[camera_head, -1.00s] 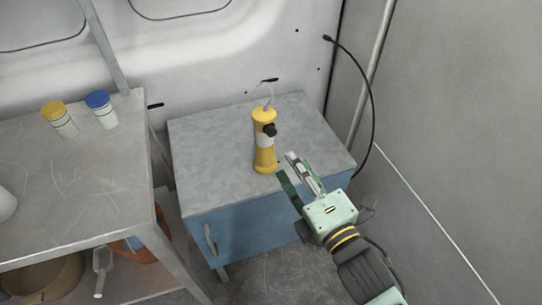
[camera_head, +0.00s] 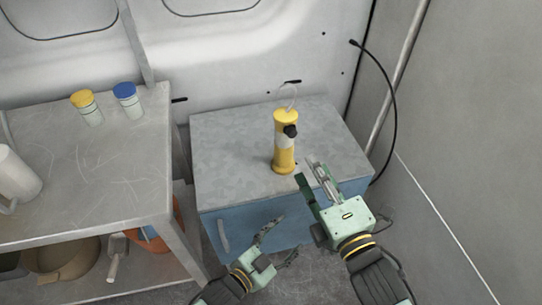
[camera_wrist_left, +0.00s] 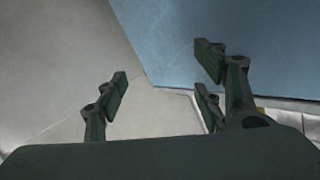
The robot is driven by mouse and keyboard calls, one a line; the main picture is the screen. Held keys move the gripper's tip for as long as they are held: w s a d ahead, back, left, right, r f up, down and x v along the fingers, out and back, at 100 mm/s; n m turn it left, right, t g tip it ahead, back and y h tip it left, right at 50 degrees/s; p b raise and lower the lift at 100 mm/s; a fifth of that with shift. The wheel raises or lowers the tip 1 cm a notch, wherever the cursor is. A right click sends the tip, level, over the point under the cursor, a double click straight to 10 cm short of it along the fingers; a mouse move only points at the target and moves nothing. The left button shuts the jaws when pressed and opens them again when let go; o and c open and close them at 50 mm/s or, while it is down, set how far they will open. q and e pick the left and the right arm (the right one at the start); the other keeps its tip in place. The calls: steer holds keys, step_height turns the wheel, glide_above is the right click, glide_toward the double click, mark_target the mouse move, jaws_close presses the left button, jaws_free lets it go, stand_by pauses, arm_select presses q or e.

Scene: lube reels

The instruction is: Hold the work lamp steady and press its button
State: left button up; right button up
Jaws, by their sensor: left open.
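The yellow work lamp (camera_head: 284,155) stands upright on the grey top of the blue cabinet (camera_head: 215,165). It has a pale middle band, a dark knob-like part (camera_head: 291,131) facing right, and a thin hook on top. My right gripper (camera_head: 307,170) is just right of the lamp's base, fingers apart and empty, not clearly touching it. My left gripper (camera_head: 287,236) is low in front of the cabinet, below the lamp, open and empty. In the left wrist view, its spread fingers (camera_wrist_left: 163,78) face the blue cabinet side; the lamp is out of that view.
A metal shelf (camera_head: 120,185) at left holds a yellow-capped jar (camera_head: 87,106), a blue-capped jar (camera_head: 128,101) and a white jug (camera_head: 16,178). A black cable (camera_head: 392,95) hangs by the right wall. The cabinet top left of the lamp is clear.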

mark_target(280, 143)
arm_select(q)
steer(key=w+d+r+n+h, duration=0.1)
steer(key=w+d+r+h, duration=0.1)
steer(key=r, duration=0.5)
steer(key=w+d+r+h, duration=0.1)
steer(key=d+r, duration=0.1)
steer(key=r, duration=0.4)
steer(key=w+a+r+n+t+y, duration=0.1)
steer(key=w+a+r+n, duration=0.1)
steer(key=w+a+r+n+t+y, duration=0.2)
steer(key=w+a+r, duration=0.1)
steer(key=w+a+r+n+t+y, duration=0.1)
steer(key=w+a+r+n+y, duration=0.1)
steer(key=w+a+r, duration=0.1)
steer(key=shift+w, duration=0.45)
steer(key=shift+x, duration=3.55)
steer(key=shift+a+r, duration=0.1)
steer(key=shift+c, duration=0.7)
jaws_close()
arm_select(e)
jaws_close()
